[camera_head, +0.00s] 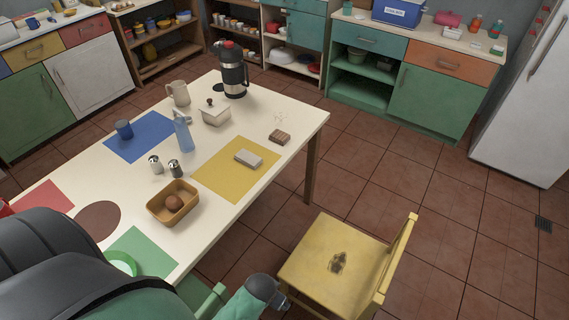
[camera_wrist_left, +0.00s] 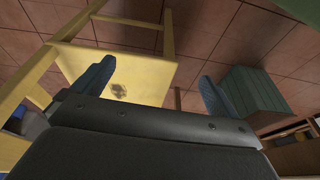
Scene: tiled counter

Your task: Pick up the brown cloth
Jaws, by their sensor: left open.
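The brown cloth (camera_head: 280,137) looks like a small folded brown block. It lies on the white table near its right edge, just beyond the far right corner of the yellow mat. My left gripper (camera_wrist_left: 156,72) shows its two blue fingers spread apart, with nothing between them. The yellow chair seat (camera_wrist_left: 125,78) is in view beyond the fingers, and the cloth is not in the left wrist view. In the head view a green and grey part of my arm is at the bottom, well short of the cloth. My right gripper is not in view.
A folded pale cloth (camera_head: 249,158) lies on the yellow mat (camera_head: 222,180). A brown basket (camera_head: 160,212), shakers, a blue bottle (camera_head: 182,135), a lidded dish (camera_head: 215,118) and a dark flask (camera_head: 233,75) stand on the table. The yellow chair (camera_head: 310,262) stands beside it.

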